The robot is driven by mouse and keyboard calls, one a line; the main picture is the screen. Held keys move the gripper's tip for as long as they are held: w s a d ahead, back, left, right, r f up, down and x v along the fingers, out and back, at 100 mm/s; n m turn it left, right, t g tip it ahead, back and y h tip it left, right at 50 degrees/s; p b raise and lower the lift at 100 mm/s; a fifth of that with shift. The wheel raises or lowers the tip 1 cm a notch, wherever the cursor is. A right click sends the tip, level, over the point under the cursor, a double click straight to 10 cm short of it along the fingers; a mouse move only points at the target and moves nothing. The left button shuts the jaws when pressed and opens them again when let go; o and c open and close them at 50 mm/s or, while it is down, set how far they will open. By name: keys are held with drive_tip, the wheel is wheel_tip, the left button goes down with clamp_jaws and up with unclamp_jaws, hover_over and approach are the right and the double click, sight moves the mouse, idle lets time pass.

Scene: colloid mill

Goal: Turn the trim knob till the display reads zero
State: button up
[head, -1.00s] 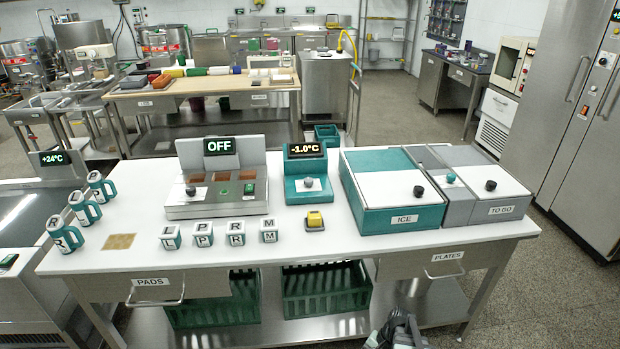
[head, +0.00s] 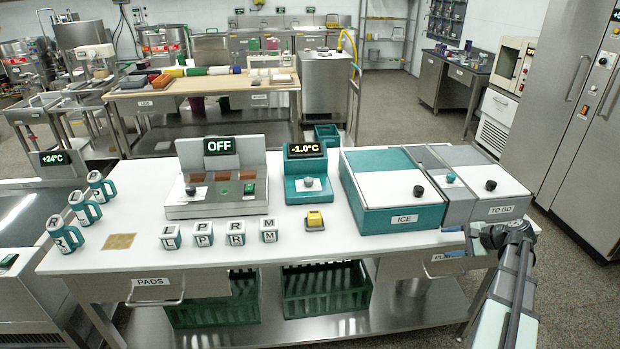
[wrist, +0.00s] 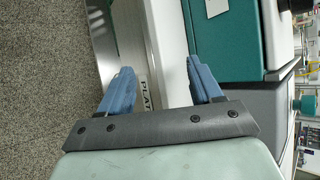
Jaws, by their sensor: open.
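The teal unit (head: 307,178) stands at the back middle of the white table, and its display (head: 305,150) reads -1.0°C. A grey knob (head: 309,184) sits on its front face on a white panel. My gripper (head: 472,240) is at the table's front right edge, well to the right of the knob and apart from it. In the wrist view my gripper (wrist: 162,85) shows two blue fingers spread wide, with nothing between them but the table edge and the PLATES drawer label behind. The teal unit does not show clearly in the wrist view.
A yellow-topped block (head: 314,220) lies in front of the unit. Lettered cubes (head: 236,234) and the OFF machine (head: 218,180) are to the left.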

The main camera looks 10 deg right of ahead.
drive_tip(key=w+r+n, duration=0.1)
drive_tip(key=w+r, duration=0.3)
drive_tip(key=r, duration=0.1)
drive_tip(key=w+d+r+n+t, duration=0.1)
drive_tip(key=w+r, duration=0.3)
drive_tip(key=r, duration=0.1)
drive_tip(key=w+r+n+t, duration=0.1)
drive_tip(key=w+r+n, duration=0.1)
drive_tip(key=w+r, duration=0.3)
drive_tip(key=shift+d+r, duration=0.3)
drive_tip(key=shift+r, duration=0.15)
drive_tip(key=w+a, duration=0.1)
drive_tip(key=w+a+n, duration=0.1)
drive_tip(key=w, duration=0.1)
drive_tip(key=w+a+n, duration=0.1)
drive_tip(key=shift+w+a+r+g+h, duration=0.15)
drive_tip(key=shift+w+r+g+h, duration=0.15)
drive_tip(key=shift+r, duration=0.05)
drive_tip(key=w+a+r+n+g+h, duration=0.1)
drive_tip(key=w+a+n, duration=0.3)
drive_tip(key=w+a, duration=0.35)
drive_tip(key=n+g+h, duration=0.2)
drive_tip(key=n+g, duration=0.3)
drive_tip(key=n, duration=1)
hover_over(309, 179)
drive_tip(key=s+d, duration=0.4)
drive_tip(key=f, duration=0.1)
drive_tip(key=x, duration=1.3)
drive_tip(key=shift+s+a+f, duration=0.1)
drive_tip(key=shift+f, duration=0.2)
